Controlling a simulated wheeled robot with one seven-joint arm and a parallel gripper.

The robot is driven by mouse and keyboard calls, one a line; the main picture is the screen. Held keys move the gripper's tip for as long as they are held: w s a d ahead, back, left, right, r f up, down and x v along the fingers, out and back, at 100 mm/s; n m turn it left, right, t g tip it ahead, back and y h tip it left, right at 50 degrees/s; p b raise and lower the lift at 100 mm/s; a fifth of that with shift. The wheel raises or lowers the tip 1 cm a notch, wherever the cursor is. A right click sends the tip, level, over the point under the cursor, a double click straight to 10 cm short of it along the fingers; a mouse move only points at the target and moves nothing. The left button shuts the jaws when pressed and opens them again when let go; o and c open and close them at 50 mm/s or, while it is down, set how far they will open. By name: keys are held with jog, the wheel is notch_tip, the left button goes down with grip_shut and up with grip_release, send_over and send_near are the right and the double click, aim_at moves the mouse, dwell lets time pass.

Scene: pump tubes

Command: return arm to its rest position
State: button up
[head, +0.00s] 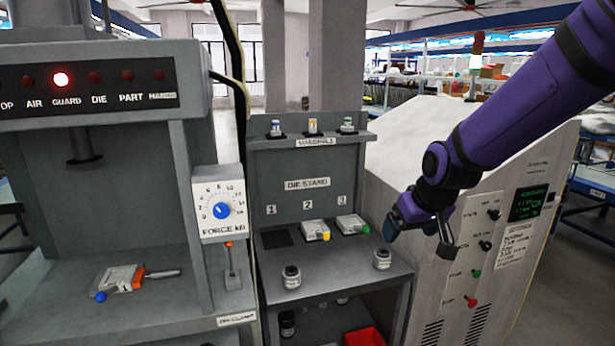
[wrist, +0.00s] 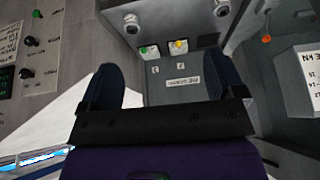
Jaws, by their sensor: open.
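My gripper (head: 418,232) is at the end of my purple arm (head: 530,95), which comes in from the upper right in the head view. It hangs in the air in front of the sloped grey control cabinet, right of the die stand (head: 308,183). In the wrist view the two dark fingers (wrist: 170,88) stand wide apart with nothing between them. The gripper is open and empty.
The press at left shows a lit red GUARD lamp (head: 61,79) and a dial (head: 221,210). Dies with yellow (head: 315,230) and green (head: 352,224) knobs sit on the stand. Two small cylinders (head: 291,277) (head: 382,259) stand in front. A red bin (head: 364,337) is below.

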jog(key=s+d+r+m, duration=0.1)
jog(key=s+d+r, duration=0.2)
jog(key=s, duration=0.5)
jog(key=s+d+r+m+h, duration=0.1)
jog(key=s+d+r, duration=0.2)
jog(key=s+r, duration=0.2)
jog(key=s+d+r, duration=0.3)
jog(key=s+r, duration=0.1)
jog(key=s, duration=0.7)
jog(key=shift+s+d+m, duration=0.2)
jog(key=shift+s+m, duration=0.1)
jog(key=shift+m, duration=0.1)
jog(key=shift+r, duration=0.15)
